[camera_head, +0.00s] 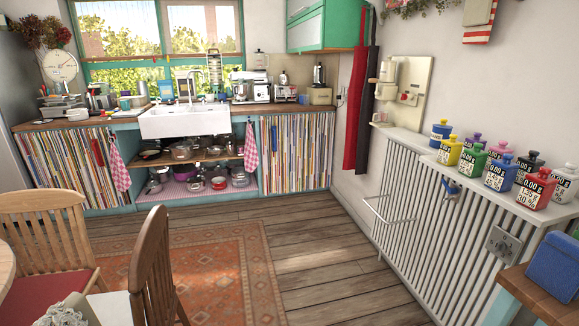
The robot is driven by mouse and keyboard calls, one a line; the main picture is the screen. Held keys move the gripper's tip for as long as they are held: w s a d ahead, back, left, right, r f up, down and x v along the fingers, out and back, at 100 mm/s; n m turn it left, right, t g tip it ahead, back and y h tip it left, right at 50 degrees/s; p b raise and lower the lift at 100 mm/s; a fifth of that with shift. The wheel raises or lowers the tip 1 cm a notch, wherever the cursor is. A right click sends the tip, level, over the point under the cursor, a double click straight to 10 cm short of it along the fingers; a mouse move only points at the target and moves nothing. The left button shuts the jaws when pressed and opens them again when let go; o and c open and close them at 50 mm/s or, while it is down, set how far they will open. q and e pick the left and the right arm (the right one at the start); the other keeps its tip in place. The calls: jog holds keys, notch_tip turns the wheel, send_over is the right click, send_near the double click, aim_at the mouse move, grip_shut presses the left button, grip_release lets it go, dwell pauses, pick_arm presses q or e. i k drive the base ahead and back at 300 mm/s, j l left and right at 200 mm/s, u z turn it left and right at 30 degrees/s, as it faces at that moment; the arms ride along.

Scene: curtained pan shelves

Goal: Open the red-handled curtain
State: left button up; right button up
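Two multicoloured striped curtains hang under the wooden counter at the back, in the head view. The left striped curtain (60,165) is drawn across its bay and has a dark red upright handle (97,152) near its right edge. The right striped curtain (298,165) also covers its bay and has a small blue handle (273,138) near its left edge. Neither of my grippers shows in the head view.
Open pan shelves (200,163) stand between the curtains, below a white sink (185,120). Pink checked towels hang on both sides. Wooden chairs (45,235) and a table edge stand at front left. A patterned rug (215,275) lies mid-floor. A radiator (410,200) lines the right wall.

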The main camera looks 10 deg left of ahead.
aim_at(101, 146)
jog(key=i+u, duration=0.2)
jog(key=i, duration=0.45)
jog(key=i+u, duration=0.25)
jog(key=i, duration=0.4)
jog(key=i+l+u, duration=0.2)
jog(key=i, duration=0.4)
jog(key=i+j+u, duration=0.2)
jog(key=i, duration=0.3)
jog(key=i+u, duration=0.25)
jog(key=i, duration=0.25)
jog(key=i+l+u, duration=0.2)
jog(key=i, duration=0.3)
jog(key=i+l+u, duration=0.1)
jog(key=i+u, duration=0.15)
jog(key=i, duration=0.3)
jog(key=i+l+u, duration=0.2)
jog(key=i, duration=0.3)
jog(key=i+j+u, duration=0.2)
jog(key=i+u, duration=0.15)
jog(key=i, duration=0.3)
jog(key=i+u, duration=0.4)
jog(key=i, duration=0.2)
jog(key=i+l+u, duration=0.2)
jog(key=i+u, duration=0.15)
jog(key=i, duration=0.3)
